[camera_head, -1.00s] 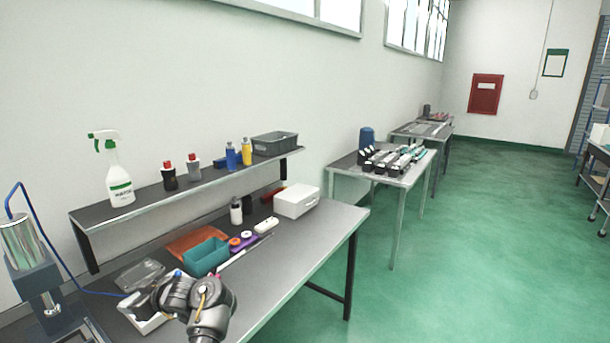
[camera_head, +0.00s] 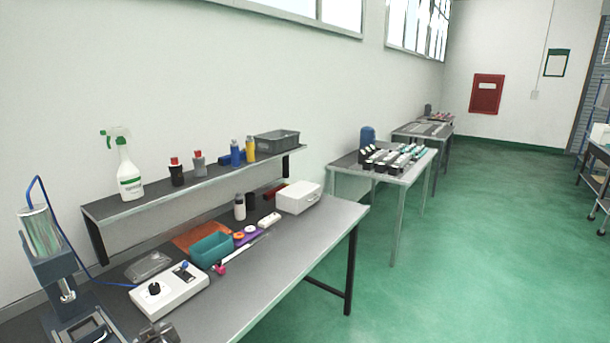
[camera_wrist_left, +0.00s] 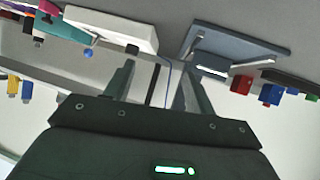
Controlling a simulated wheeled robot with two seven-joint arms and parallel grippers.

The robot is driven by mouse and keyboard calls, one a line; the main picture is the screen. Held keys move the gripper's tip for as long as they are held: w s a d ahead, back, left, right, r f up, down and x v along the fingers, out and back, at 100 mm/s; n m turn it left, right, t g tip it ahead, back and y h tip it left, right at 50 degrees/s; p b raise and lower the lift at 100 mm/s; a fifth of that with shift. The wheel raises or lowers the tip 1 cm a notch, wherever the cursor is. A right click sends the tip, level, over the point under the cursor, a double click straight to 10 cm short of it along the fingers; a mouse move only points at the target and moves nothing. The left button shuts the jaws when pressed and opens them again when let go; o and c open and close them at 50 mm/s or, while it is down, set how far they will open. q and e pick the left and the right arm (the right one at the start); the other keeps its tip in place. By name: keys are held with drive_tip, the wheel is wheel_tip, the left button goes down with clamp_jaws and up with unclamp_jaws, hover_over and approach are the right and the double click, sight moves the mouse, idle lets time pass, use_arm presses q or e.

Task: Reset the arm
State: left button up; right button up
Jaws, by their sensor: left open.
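My left gripper (camera_wrist_left: 154,72) shows in the left wrist view, where the picture is upside down. Its two fingers are spread apart with a gap between them, and I see nothing held there. My right gripper is in neither view.
The workbench (camera_head: 290,250) holds a white control box (camera_head: 172,296), a press (camera_head: 58,265), a teal bin (camera_head: 210,250) and a white case (camera_head: 298,197). A shelf (camera_head: 190,185) above carries a spray bottle (camera_head: 128,170).

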use_arm(q)
drive_tip(key=s+d+f+m+h, duration=0.1)
drive_tip(key=s, duration=0.1)
drive_tip(key=s+d+f+m+h, duration=0.1)
drive_tip(key=s+d+f, duration=0.1)
drive_tip(key=s, duration=0.1)
drive_tip(key=s+d+f+m+h, duration=0.1)
drive_tip(key=s+f, duration=0.1)
drive_tip(key=shift+s+d+m+h, duration=0.2)
drive_tip(key=shift+d+m+h, duration=0.2)
drive_tip(key=s+d+f+m+g+h, duration=0.15)
drive_tip(key=s+d+m+g, duration=0.35)
drive_tip(key=s, duration=0.9)
drive_tip(key=s+d+m+h, duration=0.3)
drive_tip(key=s+d, duration=0.3)
drive_tip(key=s, duration=0.8)
drive_tip(key=s+f+g+b, duration=0.25)
drive_tip(key=f+b, duration=0.35)
drive_tip(key=f, duration=2.9)
drive_tip(key=s+a+f+b, duration=0.2)
drive_tip(key=s+f+b, duration=0.2)
drive_tip(key=s+f, duration=1.2)
drive_tip(key=shift+a+f+g, duration=0.35)
drive_tip(key=shift+a+f, duration=0.05)
drive_tip(key=shift+f, duration=0.1)
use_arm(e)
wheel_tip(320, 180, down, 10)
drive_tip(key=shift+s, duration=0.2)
